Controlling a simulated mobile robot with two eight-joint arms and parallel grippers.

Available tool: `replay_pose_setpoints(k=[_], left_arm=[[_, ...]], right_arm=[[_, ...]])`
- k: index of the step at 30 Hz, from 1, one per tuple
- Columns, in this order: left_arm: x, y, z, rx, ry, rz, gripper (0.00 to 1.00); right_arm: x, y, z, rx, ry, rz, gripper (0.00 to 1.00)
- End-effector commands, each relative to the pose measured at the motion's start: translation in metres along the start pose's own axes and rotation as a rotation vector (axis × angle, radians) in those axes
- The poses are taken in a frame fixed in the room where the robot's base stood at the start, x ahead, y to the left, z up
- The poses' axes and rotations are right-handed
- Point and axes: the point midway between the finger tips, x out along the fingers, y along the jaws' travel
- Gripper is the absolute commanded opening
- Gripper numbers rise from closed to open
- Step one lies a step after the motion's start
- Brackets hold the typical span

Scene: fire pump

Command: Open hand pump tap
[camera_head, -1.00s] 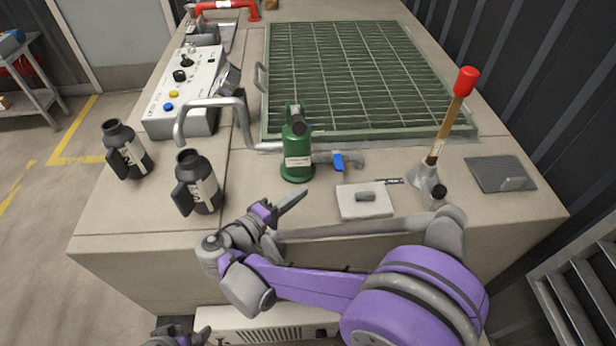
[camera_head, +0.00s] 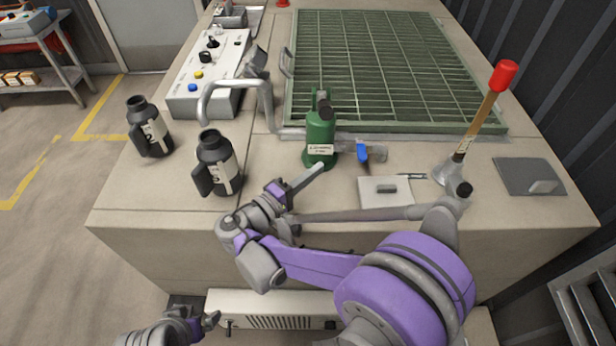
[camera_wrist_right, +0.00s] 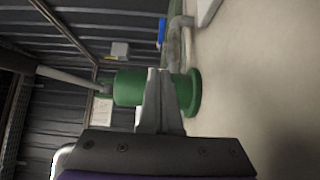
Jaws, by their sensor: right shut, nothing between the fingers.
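The hand pump is a green cylinder (camera_head: 319,140) with a pale label, upright on the bench. Its grey outlet pipe (camera_head: 378,152) points right and carries the blue tap lever (camera_head: 362,153). In the right wrist view the pump (camera_wrist_right: 130,88) lies sideways, with the blue tap (camera_wrist_right: 161,30) above it. My right gripper (camera_head: 318,168) is shut and empty, its tips close to the pump's base; contact cannot be told. Its fingers (camera_wrist_right: 158,75) overlap the pump in the wrist view. My left gripper (camera_head: 213,319) is low at the bottom left, in front of the bench, too small to read.
Two black bottles (camera_head: 215,165) stand left of the pump. A bent grey pipe (camera_head: 235,84) and a control box (camera_head: 208,75) are behind. A red-capped wooden handle (camera_head: 482,112) stands right, past a white plate (camera_head: 386,191). A green grating (camera_head: 375,65) covers the back.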

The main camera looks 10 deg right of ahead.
Motion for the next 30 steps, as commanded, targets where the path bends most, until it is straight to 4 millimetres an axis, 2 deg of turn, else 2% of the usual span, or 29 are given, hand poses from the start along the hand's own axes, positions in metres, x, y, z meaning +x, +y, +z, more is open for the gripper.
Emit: replay_pose_setpoints(k=[1, 6, 12, 18, 30], left_arm=[[0.001, 0.000, 0.001, 0.000, 0.000, 0.000, 1.00], [0.004, 0.000, 0.001, 0.000, -0.001, 0.000, 1.00], [0.006, 0.000, 0.002, 0.000, -0.002, 0.000, 1.00], [0.006, 0.000, 0.003, 0.000, -0.002, 0.000, 1.00], [0.006, 0.000, 0.003, 0.000, -0.002, 0.000, 1.00]], right_arm=[[0.013, -0.001, 0.001, -0.001, -0.005, 0.001, 0.00], [0.049, -0.001, 0.001, 0.000, -0.004, 0.001, 0.00], [0.072, -0.001, 0.020, 0.000, -0.002, 0.000, 0.00], [0.080, 0.000, 0.028, -0.001, -0.001, 0.000, 0.00], [0.081, 0.000, 0.029, 0.000, 0.001, 0.000, 0.00]])
